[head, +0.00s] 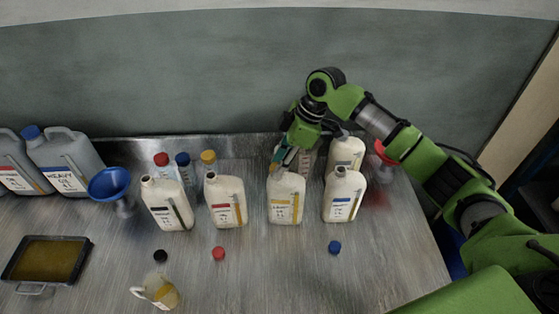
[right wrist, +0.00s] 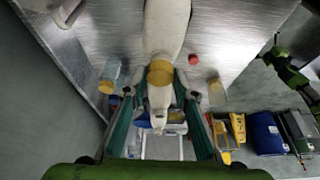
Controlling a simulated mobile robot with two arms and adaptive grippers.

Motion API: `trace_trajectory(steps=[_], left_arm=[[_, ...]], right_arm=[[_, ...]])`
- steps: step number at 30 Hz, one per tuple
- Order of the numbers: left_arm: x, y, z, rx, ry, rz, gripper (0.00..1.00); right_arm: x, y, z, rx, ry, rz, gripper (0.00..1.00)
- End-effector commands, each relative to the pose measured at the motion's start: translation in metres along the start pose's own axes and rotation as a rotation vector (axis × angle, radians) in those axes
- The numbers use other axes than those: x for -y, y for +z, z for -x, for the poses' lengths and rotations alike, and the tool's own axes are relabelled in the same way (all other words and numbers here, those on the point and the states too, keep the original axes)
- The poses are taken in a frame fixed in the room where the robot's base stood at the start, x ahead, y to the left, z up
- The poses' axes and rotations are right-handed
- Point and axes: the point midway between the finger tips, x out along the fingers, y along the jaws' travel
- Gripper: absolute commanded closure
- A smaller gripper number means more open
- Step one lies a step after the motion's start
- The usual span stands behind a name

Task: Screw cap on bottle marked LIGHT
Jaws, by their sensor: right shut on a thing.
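The cream bottle marked LIGHT (head: 286,205) has a yellow label and stands upright in the row of cream bottles. My right gripper (head: 283,160) is over its top from behind, and hides the bottle's mouth in the head view. In the right wrist view the fingers (right wrist: 160,82) are shut on a yellow cap (right wrist: 160,72), which sits at the neck of the cream bottle (right wrist: 166,28). I cannot tell how far the cap is threaded. A green arm of mine (right wrist: 288,72) shows at the right of the wrist view; its gripper is not clear.
Other cream bottles stand at the left (head: 166,205), (head: 225,203) and right (head: 343,196). Loose black (head: 160,256), red (head: 218,253) and blue (head: 335,246) caps lie in front. A blue funnel (head: 110,184), a tray (head: 45,259) and a small jug (head: 158,291) are at the left.

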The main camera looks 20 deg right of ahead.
Motion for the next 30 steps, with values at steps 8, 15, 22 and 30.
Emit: trace_trajectory(steps=[8, 15, 22, 30], left_arm=[[0.0001, -0.0003, 0.0, 0.0, 0.0, 0.001, 0.0], [0.0002, -0.0004, 0.0, -0.001, 0.0, 0.001, 0.0], [0.0003, -0.0007, 0.0013, -0.001, 0.0, 0.002, 0.0], [0.0003, -0.0009, 0.0019, -0.001, 0.0, 0.002, 0.0]], right_arm=[[-0.0001, 0.0013, -0.0036, 0.0, 0.0, 0.0, 0.8], [0.0001, 0.0014, -0.0037, 0.0, 0.0, 0.0, 0.8], [0.0003, 0.0022, -0.0057, 0.0, -0.001, -0.001, 0.8], [0.0003, 0.0032, -0.008, 0.0, -0.001, 0.0, 0.55]])
